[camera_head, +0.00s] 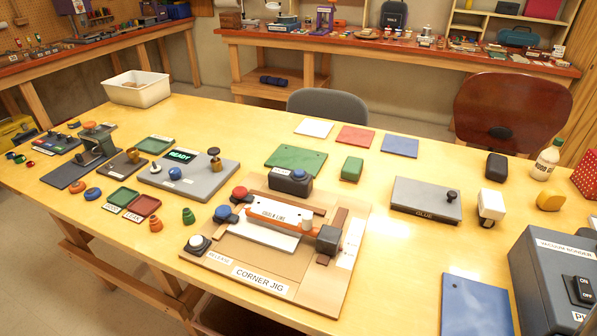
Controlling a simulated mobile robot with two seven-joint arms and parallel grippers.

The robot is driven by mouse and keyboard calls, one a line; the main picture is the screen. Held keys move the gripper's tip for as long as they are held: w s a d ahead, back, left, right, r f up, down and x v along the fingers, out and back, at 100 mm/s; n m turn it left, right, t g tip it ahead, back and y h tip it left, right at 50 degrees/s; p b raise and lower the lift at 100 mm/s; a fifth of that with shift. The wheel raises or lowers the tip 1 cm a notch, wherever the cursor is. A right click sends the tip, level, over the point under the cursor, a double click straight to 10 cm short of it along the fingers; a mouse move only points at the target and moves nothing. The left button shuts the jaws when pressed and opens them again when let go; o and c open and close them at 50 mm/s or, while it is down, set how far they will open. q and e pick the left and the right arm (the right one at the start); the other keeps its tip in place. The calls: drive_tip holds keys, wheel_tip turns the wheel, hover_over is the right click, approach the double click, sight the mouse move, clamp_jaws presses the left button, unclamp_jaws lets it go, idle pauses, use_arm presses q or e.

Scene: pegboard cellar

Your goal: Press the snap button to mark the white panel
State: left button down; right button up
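A white panel (262,233) lies in the corner jig (240,263) near the table's front middle. An orange bar (276,221) lies across it, with a white block (281,212) whose label ends in "LINE" just behind. At the jig's left are a red knob (240,190), a blue knob (222,211) and a white button (196,241) beside a "RELEASE" label. A dark box with a blue button (299,174) stands at the jig's back. I cannot read which button is the snap button. Neither gripper is in view.
White (314,128), red (355,136) and blue (399,145) sheets lie at the back. A grey "GLUE" plate (424,199) lies right of the jig, and a grey switch box (548,275) fills the right front. A grey "READY" station (205,181) stands left. Table is clear front left.

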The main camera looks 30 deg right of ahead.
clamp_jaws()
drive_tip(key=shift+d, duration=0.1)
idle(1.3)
